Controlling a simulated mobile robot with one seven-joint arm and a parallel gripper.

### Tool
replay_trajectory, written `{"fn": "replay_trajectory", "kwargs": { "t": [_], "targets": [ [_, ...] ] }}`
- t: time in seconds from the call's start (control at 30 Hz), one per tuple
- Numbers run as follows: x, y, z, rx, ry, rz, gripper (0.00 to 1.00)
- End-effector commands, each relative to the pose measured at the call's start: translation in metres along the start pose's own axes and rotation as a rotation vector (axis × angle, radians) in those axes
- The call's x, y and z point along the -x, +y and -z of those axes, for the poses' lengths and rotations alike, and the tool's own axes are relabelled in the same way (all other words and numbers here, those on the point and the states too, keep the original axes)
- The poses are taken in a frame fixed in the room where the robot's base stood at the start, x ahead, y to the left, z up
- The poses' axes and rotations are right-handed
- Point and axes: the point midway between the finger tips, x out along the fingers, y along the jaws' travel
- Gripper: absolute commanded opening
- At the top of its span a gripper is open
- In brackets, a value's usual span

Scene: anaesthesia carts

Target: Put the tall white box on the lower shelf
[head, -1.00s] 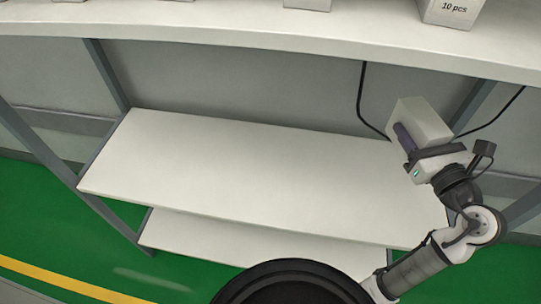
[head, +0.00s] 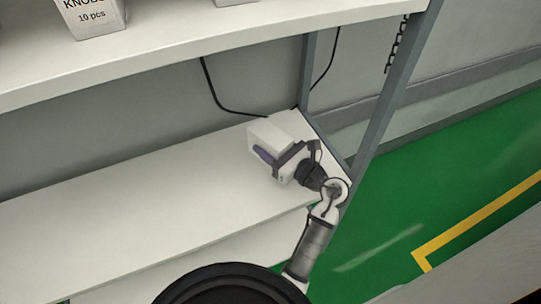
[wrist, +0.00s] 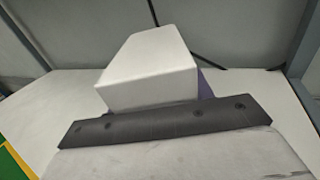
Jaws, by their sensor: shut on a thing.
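The tall white box (head: 267,137) is held in my gripper (head: 274,158), over the right end of the lower shelf (head: 120,215). My gripper is shut on it. In the wrist view the white box (wrist: 150,68) stands out beyond the dark gripper bar (wrist: 165,124), with a purple finger behind its right side. The shelf surface (wrist: 58,95) shows around it in that view. The underside of the box is hidden, so I cannot tell whether it touches the shelf.
An upper shelf (head: 180,52) overhangs at the back, carrying a box labelled 10 pcs (head: 92,14). A grey post (head: 385,110) stands right of the lower shelf. Black cables (head: 213,90) hang behind. The lower shelf's left part is clear.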

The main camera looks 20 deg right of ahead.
Motion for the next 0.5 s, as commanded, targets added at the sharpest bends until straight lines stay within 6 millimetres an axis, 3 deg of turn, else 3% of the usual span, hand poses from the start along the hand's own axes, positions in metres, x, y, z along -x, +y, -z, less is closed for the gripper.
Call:
{"fn": "replay_trajectory", "kwargs": {
  "t": [0.33,0.5],
  "targets": [
    [0.000,0.000,0.041,-0.003,0.000,0.001,0.24],
    [0.000,0.000,0.048,0.001,-0.001,0.000,0.24]
  ]
}}
